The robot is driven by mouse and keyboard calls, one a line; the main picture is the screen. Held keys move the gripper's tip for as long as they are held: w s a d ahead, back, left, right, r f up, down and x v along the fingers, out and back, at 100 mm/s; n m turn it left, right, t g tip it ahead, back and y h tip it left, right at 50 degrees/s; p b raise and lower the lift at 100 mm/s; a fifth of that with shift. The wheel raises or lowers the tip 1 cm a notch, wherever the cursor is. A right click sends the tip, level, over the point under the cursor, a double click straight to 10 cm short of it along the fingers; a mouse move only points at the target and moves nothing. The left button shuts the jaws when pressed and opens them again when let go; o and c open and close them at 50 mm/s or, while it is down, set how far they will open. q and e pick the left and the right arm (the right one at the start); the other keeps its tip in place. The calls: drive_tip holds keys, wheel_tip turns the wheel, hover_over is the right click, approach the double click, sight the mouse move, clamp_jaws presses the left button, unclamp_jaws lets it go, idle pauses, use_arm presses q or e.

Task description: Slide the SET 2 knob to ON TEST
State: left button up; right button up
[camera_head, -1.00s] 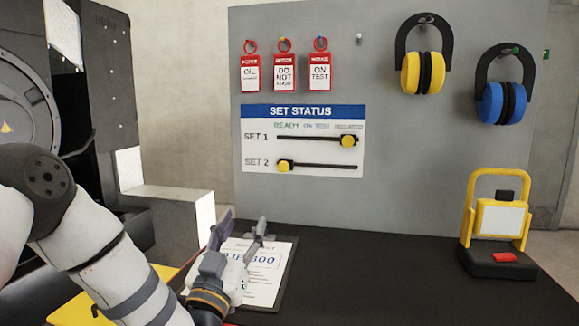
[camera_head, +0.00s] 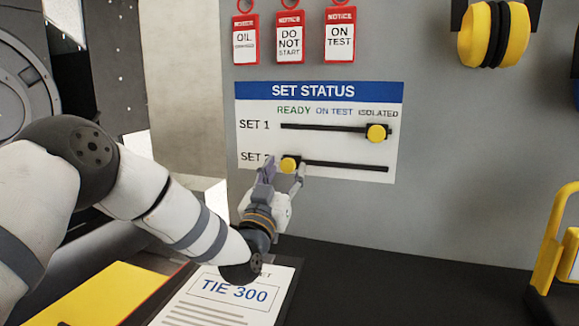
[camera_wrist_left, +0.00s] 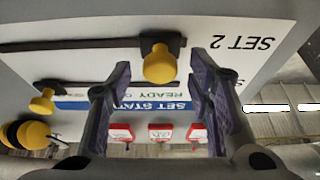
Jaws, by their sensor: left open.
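The SET 2 knob (camera_head: 289,164) is a yellow disc at the left end of the lower black slot (camera_head: 345,167), below READY on the SET STATUS board (camera_head: 313,91). ON TEST is printed to its right, above the slots. My left gripper (camera_head: 283,174) is open just in front of and below this knob. In the left wrist view, which is upside down, the yellow SET 2 knob (camera_wrist_left: 159,65) shows in the gap between the two open fingers (camera_wrist_left: 160,85); I cannot tell whether they touch it. My right gripper is not in view.
The SET 1 knob (camera_head: 377,133) sits at the right end of the upper slot. Red tags (camera_head: 290,43) and yellow earmuffs (camera_head: 493,33) hang above. A clipboard (camera_head: 232,295) lies on the black table. A yellow-framed lamp (camera_head: 557,245) stands at right.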

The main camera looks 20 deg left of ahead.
sight(333, 156)
use_arm(q)
drive_tip(key=shift+x, duration=1.45)
clamp_jaws()
drive_tip(key=d, duration=0.9)
drive_tip(key=shift+s, duration=0.2)
unclamp_jaws()
drive_tip(key=shift+s, duration=0.1)
drive_tip(key=v, duration=1.1)
drive_tip(key=shift+s+f, duration=0.25)
drive_tip(key=shift+s, duration=0.1)
